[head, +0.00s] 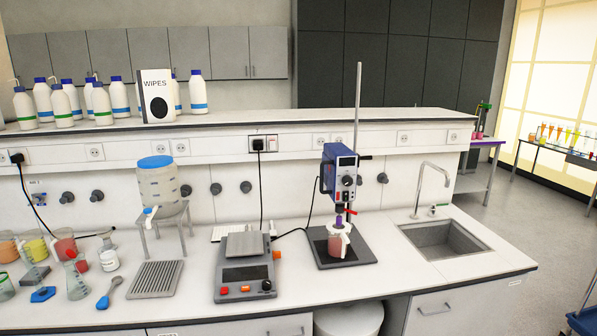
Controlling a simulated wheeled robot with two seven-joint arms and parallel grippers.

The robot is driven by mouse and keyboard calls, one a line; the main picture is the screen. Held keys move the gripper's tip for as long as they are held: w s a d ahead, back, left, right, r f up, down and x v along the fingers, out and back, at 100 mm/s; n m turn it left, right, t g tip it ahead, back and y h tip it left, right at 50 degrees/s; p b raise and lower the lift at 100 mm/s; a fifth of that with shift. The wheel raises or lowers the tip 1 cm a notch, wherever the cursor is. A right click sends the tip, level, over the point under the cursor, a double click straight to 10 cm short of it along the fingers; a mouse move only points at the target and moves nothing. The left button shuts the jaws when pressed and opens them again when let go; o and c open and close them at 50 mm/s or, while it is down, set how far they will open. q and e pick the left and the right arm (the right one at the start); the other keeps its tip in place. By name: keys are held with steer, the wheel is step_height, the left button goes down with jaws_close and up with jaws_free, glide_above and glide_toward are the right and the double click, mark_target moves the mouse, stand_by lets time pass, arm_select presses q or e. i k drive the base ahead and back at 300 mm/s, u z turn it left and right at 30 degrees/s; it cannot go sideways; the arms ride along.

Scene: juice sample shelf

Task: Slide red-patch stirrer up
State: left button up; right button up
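An overhead stirrer (340,172) with a blue body and a grey front with a dial stands right of centre on the bench. A small red patch (348,196) shows low on its front. It sits on a tall vertical rod (358,110) that rises from a dark base plate (365,250). Below the stirrer a purple and red part reaches down to a pale vessel (339,243) with red contents on the plate. Whether the shaft is inside the vessel is hard to tell. Neither of my grippers is in view.
A grey balance-like device (245,275) stands left of the stirrer, with a dark cable between. A sink (445,238) with a tap is to the right. A shelf (250,125) runs above, with bottles and a wipes box. Beakers and flasks crowd the left.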

mark_target(338, 162)
steer(key=u, duration=0.1)
steer(key=i, duration=1.15)
steer(key=z, duration=0.4)
